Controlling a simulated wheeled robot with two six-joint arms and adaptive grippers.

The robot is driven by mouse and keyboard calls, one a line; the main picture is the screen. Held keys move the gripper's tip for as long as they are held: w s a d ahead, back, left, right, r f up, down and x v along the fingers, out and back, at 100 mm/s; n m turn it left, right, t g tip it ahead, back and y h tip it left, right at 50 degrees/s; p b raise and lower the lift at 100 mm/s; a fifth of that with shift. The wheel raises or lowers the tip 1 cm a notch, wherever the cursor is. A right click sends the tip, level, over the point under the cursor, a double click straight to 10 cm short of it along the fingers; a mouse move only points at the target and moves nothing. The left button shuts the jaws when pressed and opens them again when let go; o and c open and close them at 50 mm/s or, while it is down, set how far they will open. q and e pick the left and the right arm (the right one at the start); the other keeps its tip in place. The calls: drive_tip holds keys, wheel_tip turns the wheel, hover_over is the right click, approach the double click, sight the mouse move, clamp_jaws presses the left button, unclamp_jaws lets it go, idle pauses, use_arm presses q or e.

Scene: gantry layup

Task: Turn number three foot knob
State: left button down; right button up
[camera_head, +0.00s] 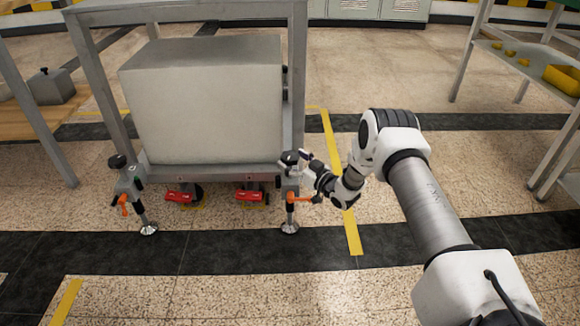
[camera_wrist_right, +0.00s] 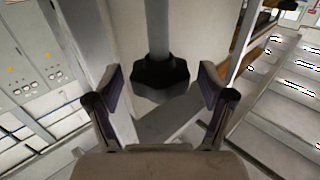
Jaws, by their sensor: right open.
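The metal gantry frame has a black foot knob (camera_head: 290,157) at the top of its front right foot, with an orange lever and a round metal pad below. Another black foot knob (camera_head: 117,161) tops the front left foot. No number is readable on either. My right gripper (camera_head: 306,164) is right beside the right-hand knob, coming from the right. In the right wrist view, a black lobed knob (camera_wrist_right: 160,76) on a grey rod shows between the open fingers of my right gripper (camera_wrist_right: 161,84), with gaps on both sides. My left gripper is not in view.
A large grey block (camera_head: 205,100) sits within the frame above the feet. Red casters (camera_head: 180,196) stand under the frame's lower beam. A shelf table (camera_head: 530,62) with yellow bins stands at the right. The floor in front is clear.

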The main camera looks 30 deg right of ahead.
drive_tip(key=shift+w+a+f, duration=0.1)
drive_tip(key=shift+w, duration=0.5)
drive_tip(key=c, duration=1.2)
drive_tip(key=shift+o, duration=0.2)
drive_tip(key=shift+r+m+h, duration=0.25)
drive_tip(key=shift+m+h, duration=0.15)
drive_tip(key=shift+h, duration=0.3)
drive_tip(key=m+h+p, duration=0.1)
drive_tip(key=h, duration=0.1)
drive_tip(key=shift+a+m+h, duration=0.15)
drive_tip(key=shift+m+h, duration=0.25)
drive_tip(key=m+h+p, duration=0.1)
drive_tip(key=m+h, duration=0.1)
drive_tip(key=h, duration=0.2)
drive_tip(key=shift+m, duration=0.3)
drive_tip(key=m+g+h, duration=0.2)
drive_tip(key=h, duration=0.1)
drive_tip(key=shift+f+h, duration=0.15)
drive_tip(key=shift+h, duration=0.25)
drive_tip(key=shift+m+g+h+b, duration=0.55)
drive_tip(key=shift+m+g+h, duration=0.85)
drive_tip(key=shift+m+h, duration=0.45)
